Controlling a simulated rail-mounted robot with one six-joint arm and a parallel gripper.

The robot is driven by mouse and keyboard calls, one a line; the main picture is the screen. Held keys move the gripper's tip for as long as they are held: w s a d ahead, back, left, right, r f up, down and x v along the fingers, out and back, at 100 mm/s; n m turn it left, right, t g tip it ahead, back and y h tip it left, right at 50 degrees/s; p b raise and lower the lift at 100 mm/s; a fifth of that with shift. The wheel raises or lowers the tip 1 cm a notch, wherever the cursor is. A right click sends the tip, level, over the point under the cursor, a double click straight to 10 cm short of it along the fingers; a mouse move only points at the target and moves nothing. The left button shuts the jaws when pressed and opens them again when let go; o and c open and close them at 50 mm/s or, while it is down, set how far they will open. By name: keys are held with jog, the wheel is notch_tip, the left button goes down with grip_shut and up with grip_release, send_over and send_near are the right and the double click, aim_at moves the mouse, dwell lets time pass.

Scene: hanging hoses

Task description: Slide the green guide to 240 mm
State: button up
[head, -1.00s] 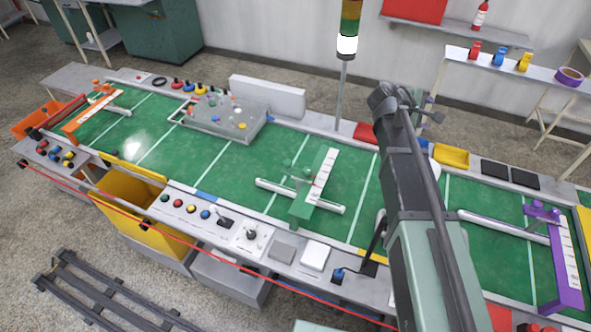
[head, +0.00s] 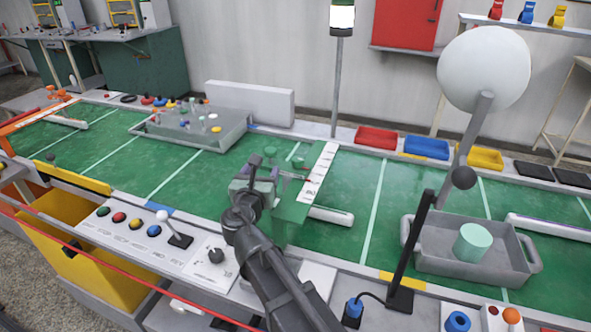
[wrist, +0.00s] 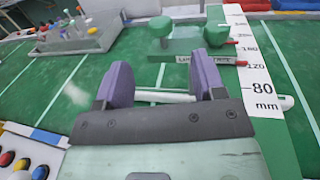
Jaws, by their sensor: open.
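The green guide (head: 290,207) stands on the green table with a white millimetre scale (head: 318,172) along its top. In the wrist view, its block with two green knobs (wrist: 178,46) lies ahead of my gripper, left of the scale (wrist: 250,70). A red pointer (wrist: 241,63) on the block sits near the 120 mark; the 80 mark is nearer to me. My gripper (wrist: 160,82) is open, its two purple fingers apart with nothing between them. In the head view my gripper (head: 257,174) is just left of the guide and partly hides it.
A white rod (wrist: 165,96) runs crosswise beneath my fingers. A grey tray with small parts (head: 190,127) is at the back left. A grey bin with a pale green cylinder (head: 473,242) stands at right. A black post (head: 412,250) and control buttons line the front edge.

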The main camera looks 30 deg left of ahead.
aim_at(269, 153)
jog(key=x, duration=1)
jog(key=shift+w+a+r, duration=0.2)
jog(key=shift+w+a, duration=0.05)
jog(key=shift+w, duration=0.1)
